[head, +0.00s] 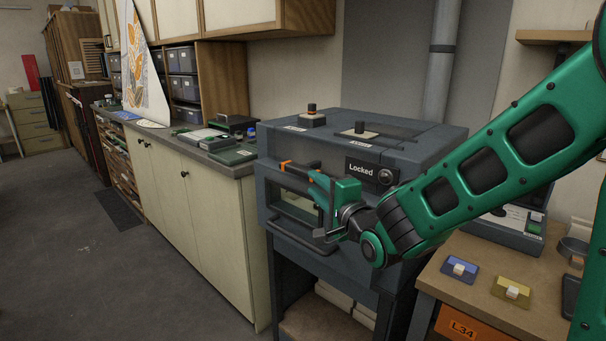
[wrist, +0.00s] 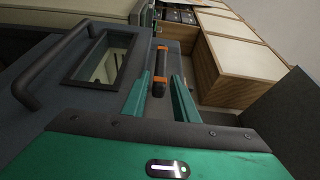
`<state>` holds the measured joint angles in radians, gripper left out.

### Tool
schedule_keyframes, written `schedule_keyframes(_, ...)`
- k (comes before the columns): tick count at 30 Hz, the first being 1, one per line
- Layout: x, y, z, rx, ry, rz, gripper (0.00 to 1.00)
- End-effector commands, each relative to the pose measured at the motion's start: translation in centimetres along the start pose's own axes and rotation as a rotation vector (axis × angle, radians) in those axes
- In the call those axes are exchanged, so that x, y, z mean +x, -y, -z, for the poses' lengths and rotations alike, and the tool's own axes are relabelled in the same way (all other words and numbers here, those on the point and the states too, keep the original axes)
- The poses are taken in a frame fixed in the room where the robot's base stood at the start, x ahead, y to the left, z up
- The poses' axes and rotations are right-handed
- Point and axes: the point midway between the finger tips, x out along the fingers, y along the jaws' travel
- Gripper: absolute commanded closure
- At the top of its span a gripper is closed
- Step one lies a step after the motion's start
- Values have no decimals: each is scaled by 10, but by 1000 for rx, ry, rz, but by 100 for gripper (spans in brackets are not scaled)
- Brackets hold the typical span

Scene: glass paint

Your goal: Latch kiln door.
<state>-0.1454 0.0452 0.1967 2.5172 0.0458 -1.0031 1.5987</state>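The kiln (head: 425,140) is a dark blue-grey box on a stand, with a small sign reading "Locked" (head: 361,168) beside a round knob. Its front door (wrist: 75,102) has a window and a curved dark pull handle (wrist: 27,85); it looks closed. A black latch bar with orange ends (wrist: 159,66) sits by the door's edge; its orange part also shows in the head view (head: 287,164). My gripper (wrist: 166,74) is open at the latch, one green finger on either side of the bar. I cannot tell whether either finger touches it.
A cream cabinet counter (head: 200,205) with tools on top stands left of the kiln. A wooden bench (head: 500,262) with a blue block and a yellow block stands at the right. The floor (head: 70,225) at the left is clear.

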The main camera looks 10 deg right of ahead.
Motion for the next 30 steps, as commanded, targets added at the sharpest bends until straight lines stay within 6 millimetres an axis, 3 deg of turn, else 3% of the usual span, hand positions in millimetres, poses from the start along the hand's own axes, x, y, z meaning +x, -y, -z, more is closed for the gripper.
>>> schedule_keyframes(15, 83, 0, -2, -1, 2, 0, 73)
schedule_keyframes(21, 99, 0, -2, -2, 1, -1, 73)
schedule_keyframes(30, 102, 0, -2, -3, 1, 0, 73)
